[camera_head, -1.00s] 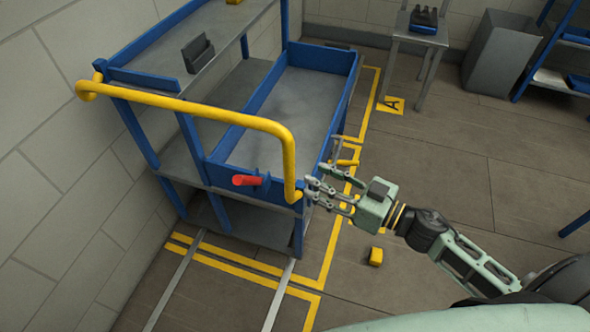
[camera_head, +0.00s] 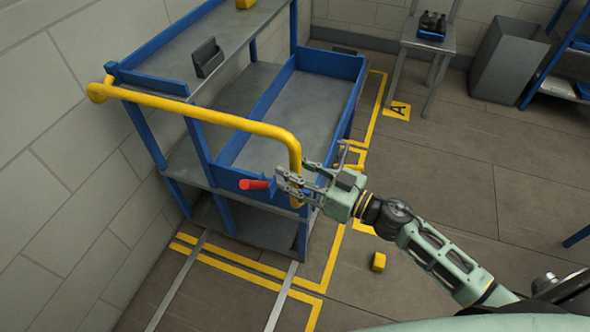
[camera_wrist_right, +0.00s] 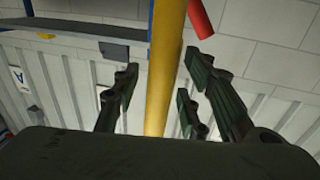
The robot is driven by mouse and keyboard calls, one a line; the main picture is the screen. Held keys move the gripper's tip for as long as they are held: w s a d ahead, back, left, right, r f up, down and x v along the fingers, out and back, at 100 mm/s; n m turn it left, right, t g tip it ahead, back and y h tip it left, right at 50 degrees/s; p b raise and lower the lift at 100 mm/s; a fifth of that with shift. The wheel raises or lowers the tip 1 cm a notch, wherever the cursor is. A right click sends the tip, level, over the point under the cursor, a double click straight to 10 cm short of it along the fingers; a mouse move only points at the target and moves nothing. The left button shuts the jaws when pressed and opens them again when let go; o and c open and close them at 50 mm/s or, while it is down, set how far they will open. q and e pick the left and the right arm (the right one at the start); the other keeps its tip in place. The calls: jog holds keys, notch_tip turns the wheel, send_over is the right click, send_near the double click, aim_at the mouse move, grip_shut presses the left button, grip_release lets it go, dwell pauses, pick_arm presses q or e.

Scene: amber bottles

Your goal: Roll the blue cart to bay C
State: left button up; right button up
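The blue cart (camera_head: 300,108) stands at the left by the wall, with grey decks and a yellow push handle (camera_head: 215,117). A red lever or grip (camera_head: 254,184) sticks out of its near end. My right gripper (camera_head: 291,184) is at the handle's lower right end, beside the red grip. In the right wrist view the yellow handle bar (camera_wrist_right: 166,70) runs between my open fingers (camera_wrist_right: 155,100), with a gap on its left side. The red grip (camera_wrist_right: 200,18) shows at the top. My left gripper is out of view. No bay C sign is readable.
Yellow floor lines (camera_head: 336,262) and two metal strips (camera_head: 281,297) mark the floor around the cart. A yellow A sign (camera_head: 397,110) lies beyond. A small yellow block (camera_head: 378,262) lies near my right arm. The right floor is mostly clear.

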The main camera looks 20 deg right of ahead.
jog(key=shift+c, duration=0.5)
grip_shut()
